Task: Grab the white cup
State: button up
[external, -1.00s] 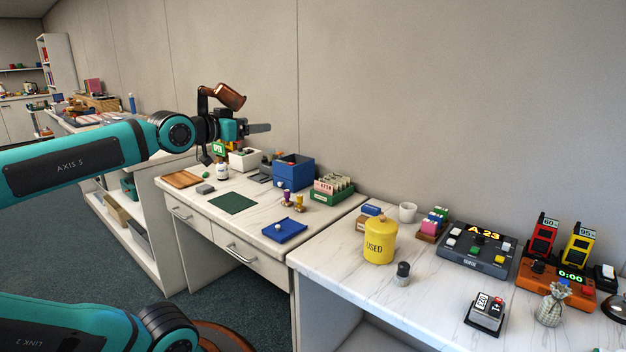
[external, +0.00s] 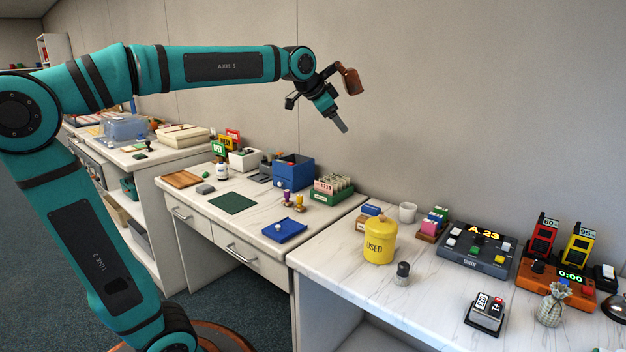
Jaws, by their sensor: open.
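The white cup (external: 407,212) stands upright on the right-hand counter, near the wall. It is behind and to the right of the yellow "USED" canister (external: 380,241). My gripper (external: 343,128) is open and empty. It hangs in the air above the desks, up and to the left of the cup, with its fingers pointing down and to the right. It is well apart from the cup.
A blue and brown block stack (external: 369,216) sits left of the cup, and a rack of coloured pieces (external: 433,223) sits close on its right. A grey console (external: 476,250) stands further right.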

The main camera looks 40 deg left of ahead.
jog(key=w+d+f+m+g, duration=0.4)
jog(key=w+d+f, duration=0.1)
jog(key=w+d, duration=0.5)
jog(key=m+g+y, duration=0.2)
jog(key=m+g, duration=0.2)
jog(key=g, duration=0.1)
send_over(409, 206)
jog(key=s, duration=0.3)
notch_tip(409, 206, down, 21)
jog(key=shift+w+d+f, duration=0.15)
jog(key=shift+d+f, duration=0.05)
jog(key=shift+f, duration=1.15)
jog(key=shift+w+d+f, duration=0.1)
jog(key=shift+d+f, duration=0.05)
jog(key=shift+f, duration=1.15)
jog(key=c, duration=1.1)
jog(key=shift+r, duration=0.1)
jog(key=shift+r, duration=0.1)
